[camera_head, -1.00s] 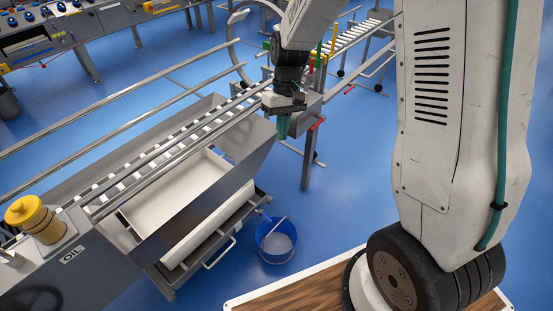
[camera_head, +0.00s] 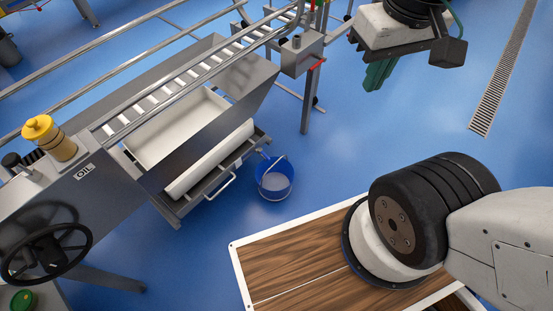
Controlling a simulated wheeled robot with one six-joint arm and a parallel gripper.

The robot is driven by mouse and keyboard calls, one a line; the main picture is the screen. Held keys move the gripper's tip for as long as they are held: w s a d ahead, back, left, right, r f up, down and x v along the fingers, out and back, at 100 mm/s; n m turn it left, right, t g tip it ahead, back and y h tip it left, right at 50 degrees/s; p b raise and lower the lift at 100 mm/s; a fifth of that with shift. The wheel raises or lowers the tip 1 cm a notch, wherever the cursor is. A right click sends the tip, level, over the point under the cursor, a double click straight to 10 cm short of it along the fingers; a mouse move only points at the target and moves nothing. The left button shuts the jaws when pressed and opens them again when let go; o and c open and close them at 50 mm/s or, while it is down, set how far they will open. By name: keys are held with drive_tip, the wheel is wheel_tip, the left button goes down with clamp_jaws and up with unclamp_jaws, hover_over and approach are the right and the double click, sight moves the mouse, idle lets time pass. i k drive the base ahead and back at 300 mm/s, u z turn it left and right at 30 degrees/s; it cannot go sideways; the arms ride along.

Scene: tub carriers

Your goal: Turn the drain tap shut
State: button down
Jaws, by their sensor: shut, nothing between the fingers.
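A small grey spout-like fitting (camera_head: 263,153) sticks out at the right corner of the drip tray (camera_head: 217,183), just above a blue bucket (camera_head: 274,182). It looks like the drain tap, but it is too small to tell how its handle is turned. My gripper (camera_head: 377,77) hangs at the upper right with its green fingers pointing down. The fingers are together and empty. It is well apart from the fitting, to its right and over open floor in the picture. Nothing covers the fitting.
A steel trough with a roller track (camera_head: 190,88) stands above the tray. A black handwheel (camera_head: 45,252) and a yellow oil cap (camera_head: 50,137) are at left. Blue floor (camera_head: 345,140) is clear right of the bucket.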

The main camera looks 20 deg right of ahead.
sight(260, 150)
drive_tip(key=z, duration=0.25)
drive_tip(key=k, duration=0.2)
drive_tip(key=u, duration=0.75)
drive_tip(key=i, duration=0.9)
drive_tip(key=z, duration=0.75)
